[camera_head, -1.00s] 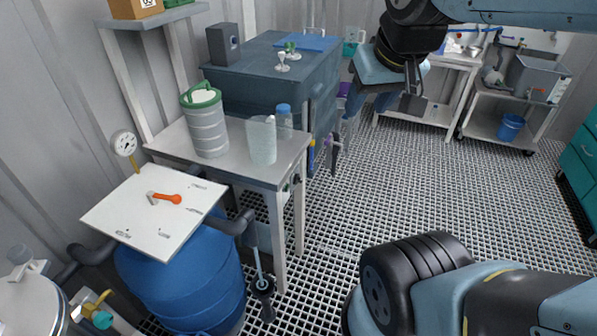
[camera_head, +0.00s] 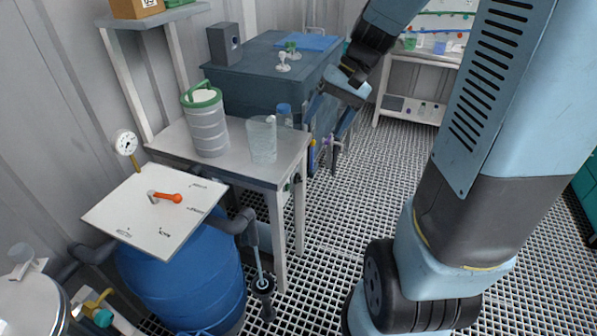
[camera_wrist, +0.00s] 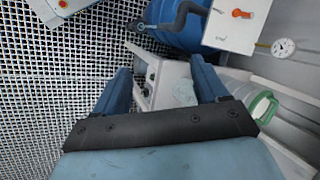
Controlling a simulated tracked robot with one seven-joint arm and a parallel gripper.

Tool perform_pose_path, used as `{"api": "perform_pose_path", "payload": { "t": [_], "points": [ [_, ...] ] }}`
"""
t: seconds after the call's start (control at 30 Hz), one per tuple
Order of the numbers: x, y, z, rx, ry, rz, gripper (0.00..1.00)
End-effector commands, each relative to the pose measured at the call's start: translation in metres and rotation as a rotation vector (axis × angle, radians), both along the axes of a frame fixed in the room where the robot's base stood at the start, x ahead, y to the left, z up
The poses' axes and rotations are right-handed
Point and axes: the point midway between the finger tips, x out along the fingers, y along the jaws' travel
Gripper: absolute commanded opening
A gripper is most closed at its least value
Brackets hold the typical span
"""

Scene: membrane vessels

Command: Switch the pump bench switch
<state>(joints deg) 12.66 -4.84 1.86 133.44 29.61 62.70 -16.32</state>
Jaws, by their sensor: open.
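I cannot tell for sure which control is the pump bench switch. In the head view the grey bench (camera_head: 240,172) has a small front panel with dark controls (camera_head: 291,184), seen edge-on. The wrist view shows this panel (camera_wrist: 147,78) as a pale face with dark knobs, between my fingers in the picture but apart from them. An orange lever (camera_head: 166,197) sits on a white plate (camera_head: 128,215) above the blue barrel; it also shows in the wrist view (camera_wrist: 242,14). My gripper (camera_wrist: 160,80) is open and empty. In the head view its fingers (camera_head: 329,118) hang right of the bench.
A steel canister with a green handle (camera_head: 205,122), a clear beaker (camera_head: 262,140) and a blue-capped bottle (camera_head: 284,116) stand on the bench. A dark blue cabinet (camera_head: 265,85) stands behind. A gauge (camera_head: 126,143) and dark pipes flank the barrel (camera_head: 190,285).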

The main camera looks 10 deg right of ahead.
Motion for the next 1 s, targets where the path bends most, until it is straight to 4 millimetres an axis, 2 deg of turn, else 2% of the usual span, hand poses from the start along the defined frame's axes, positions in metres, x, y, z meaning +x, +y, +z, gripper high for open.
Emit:
{"api": "perform_pose_path", "payload": {
  "t": [0.1, 0.57, 1.0],
  "points": [
    [0.02, -0.003, -0.021, 0.09, 0.065, -0.032, 0.73],
    [0.089, -0.022, -0.105, 0.45, 0.22, -0.191, 0.73],
    [0.142, -0.059, -0.209, 0.79, 0.268, -0.419, 0.73]
  ]
}}
